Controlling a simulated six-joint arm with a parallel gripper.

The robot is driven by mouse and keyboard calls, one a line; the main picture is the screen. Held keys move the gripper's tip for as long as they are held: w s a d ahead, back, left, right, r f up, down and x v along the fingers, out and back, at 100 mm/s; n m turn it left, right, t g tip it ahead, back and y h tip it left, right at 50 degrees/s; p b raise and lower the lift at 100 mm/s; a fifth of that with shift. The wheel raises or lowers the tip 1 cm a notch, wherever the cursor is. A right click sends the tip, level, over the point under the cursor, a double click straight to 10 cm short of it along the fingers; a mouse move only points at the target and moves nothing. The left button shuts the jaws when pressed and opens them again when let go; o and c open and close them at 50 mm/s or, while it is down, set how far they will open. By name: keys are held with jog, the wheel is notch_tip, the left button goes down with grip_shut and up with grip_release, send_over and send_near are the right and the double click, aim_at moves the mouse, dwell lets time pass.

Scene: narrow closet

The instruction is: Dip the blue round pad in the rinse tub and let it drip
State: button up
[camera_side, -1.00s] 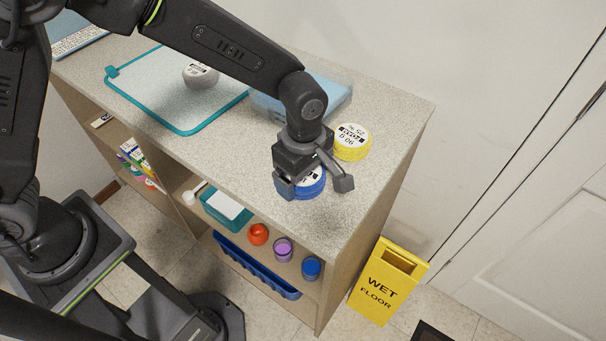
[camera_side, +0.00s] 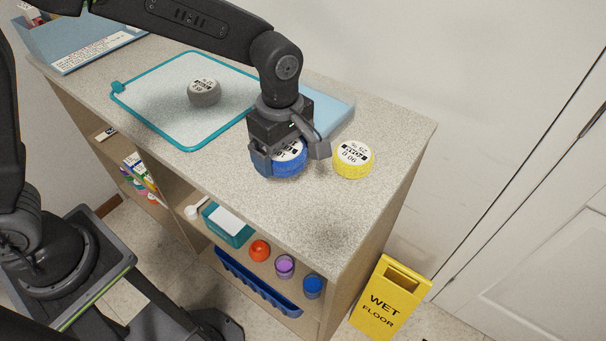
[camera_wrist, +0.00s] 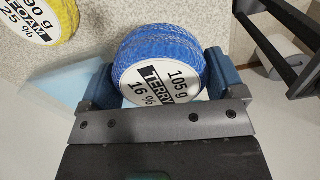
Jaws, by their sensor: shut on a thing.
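The blue round pad (camera_side: 287,160) has a white label on its face, reading TERRY, 105 g, 16 % in the wrist view (camera_wrist: 158,72). My gripper (camera_side: 290,152) is shut on its sides, one finger on each, and holds it over the speckled counter. I cannot tell how high it is above the surface. A larger pale blue tray (camera_side: 75,42) with a printed label stands at the far left end.
A yellow round pad (camera_side: 353,160) sits just right of my gripper. A grey round pad (camera_side: 204,93) rests on a teal-edged mat (camera_side: 165,125). The counter's front right is clear. A yellow wet-floor sign (camera_side: 385,297) stands right.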

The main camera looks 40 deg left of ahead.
jog(key=a+r, duration=0.3)
jog(key=a, duration=0.3)
jog(key=w+a+r, duration=0.2)
jog(key=w+r, duration=0.1)
jog(key=w, duration=1.5)
jog(key=shift+s+f, duration=0.15)
jog(key=shift+f, duration=5.55)
jog(key=shift+r, duration=0.15)
notch_tip(320, 180, up, 7)
jog(key=shift+r, duration=2.35)
